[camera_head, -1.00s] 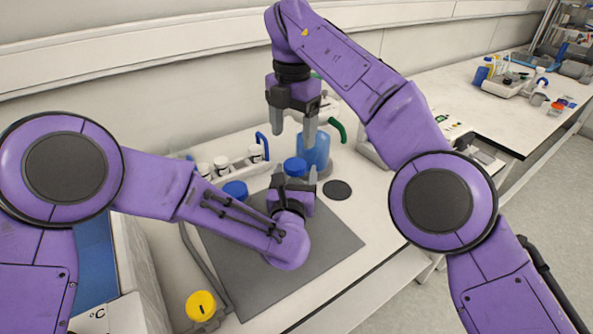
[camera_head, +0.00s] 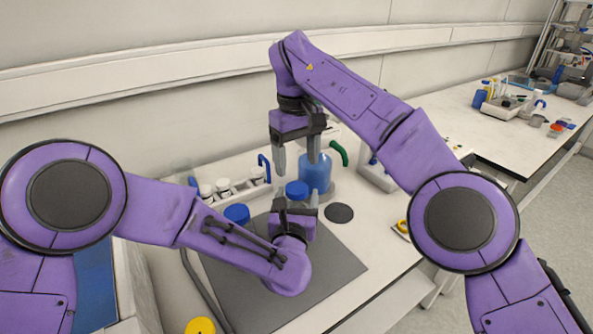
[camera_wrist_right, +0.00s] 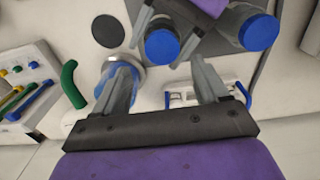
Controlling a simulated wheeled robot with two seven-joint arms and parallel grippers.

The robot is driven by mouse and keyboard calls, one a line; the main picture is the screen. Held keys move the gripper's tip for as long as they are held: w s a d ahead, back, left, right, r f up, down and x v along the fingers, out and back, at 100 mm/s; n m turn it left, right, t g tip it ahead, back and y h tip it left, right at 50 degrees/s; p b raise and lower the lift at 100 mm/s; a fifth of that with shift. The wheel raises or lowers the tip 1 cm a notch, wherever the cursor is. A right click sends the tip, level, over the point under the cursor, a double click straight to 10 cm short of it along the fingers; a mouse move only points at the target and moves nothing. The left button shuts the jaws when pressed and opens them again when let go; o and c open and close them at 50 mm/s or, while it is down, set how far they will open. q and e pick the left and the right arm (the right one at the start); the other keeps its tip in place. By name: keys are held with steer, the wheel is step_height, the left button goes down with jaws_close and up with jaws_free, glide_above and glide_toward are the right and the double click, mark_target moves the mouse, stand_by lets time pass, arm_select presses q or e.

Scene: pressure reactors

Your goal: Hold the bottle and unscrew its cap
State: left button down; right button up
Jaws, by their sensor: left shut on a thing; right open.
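The bottle with a blue cap (camera_head: 297,190) stands above the grey mat, its body mostly hidden by my left gripper. My left gripper (camera_head: 294,208) is shut on this bottle below its cap. The blue cap also shows in the right wrist view (camera_wrist_right: 162,47), between and beyond my right fingertips. My right gripper (camera_head: 297,164) is open, pointing down just above the cap, with no visible contact. Its two fingers show apart in the right wrist view (camera_wrist_right: 160,68).
A second blue-capped bottle (camera_head: 237,214) stands left of the held one. A large blue bottle (camera_head: 317,173) is close behind. A rack of white-capped vials (camera_head: 224,186) lies behind left. The grey mat (camera_head: 335,262) is bare at its front right.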

mark_target(297, 186)
step_height(297, 186, down, 6)
steer(key=shift+f, duration=0.15)
